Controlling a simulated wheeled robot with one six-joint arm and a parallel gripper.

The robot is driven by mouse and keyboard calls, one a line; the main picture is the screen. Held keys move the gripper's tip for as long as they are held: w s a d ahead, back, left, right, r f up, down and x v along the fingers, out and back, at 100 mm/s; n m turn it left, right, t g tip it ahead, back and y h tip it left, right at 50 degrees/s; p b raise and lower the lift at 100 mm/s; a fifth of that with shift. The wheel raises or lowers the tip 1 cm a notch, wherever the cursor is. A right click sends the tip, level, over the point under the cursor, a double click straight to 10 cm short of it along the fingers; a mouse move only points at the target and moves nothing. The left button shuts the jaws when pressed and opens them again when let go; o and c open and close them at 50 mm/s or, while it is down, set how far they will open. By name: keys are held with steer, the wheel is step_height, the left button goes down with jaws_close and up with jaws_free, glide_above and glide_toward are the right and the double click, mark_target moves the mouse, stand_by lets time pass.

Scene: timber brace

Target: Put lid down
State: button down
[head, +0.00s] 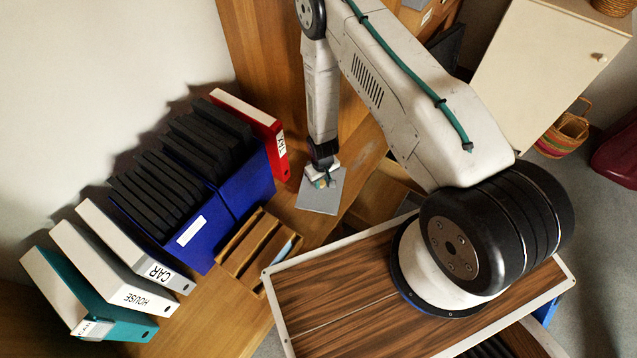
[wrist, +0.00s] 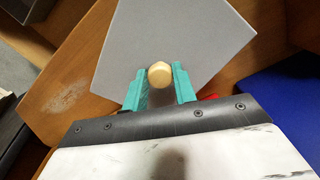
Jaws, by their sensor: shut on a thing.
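The lid is a flat grey square panel (head: 321,192) with a round pale wooden knob; in the wrist view the panel (wrist: 170,40) fills the upper middle and the knob (wrist: 160,75) sits near its lower edge. My gripper (head: 322,181) has teal fingers, and in the wrist view the gripper (wrist: 160,88) is shut on the knob, one finger on each side. In the head view the lid is over the wooden shelf top, right of the red binder. I cannot tell whether it touches the surface. The knob is mostly hidden by my gripper in the head view.
A red binder (head: 255,133), blue file boxes (head: 225,213) with black folders, and CAR (head: 136,248) and HOUSE (head: 112,268) binders line the wall. A small slatted wooden box (head: 257,249) stands in front of them. A striped basket (head: 563,135) is on the floor at right.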

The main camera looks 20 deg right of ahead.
steer(key=shift+w+a+f, duration=0.15)
steer(key=shift+w, duration=0.25)
steer(key=shift+w+a+f, duration=0.1)
steer(key=shift+w+a, duration=0.05)
steer(key=shift+w, duration=0.25)
steer(key=shift+f, duration=1.6)
steer(key=c, duration=1.1)
jaws_free()
steer(key=shift+f, duration=0.1)
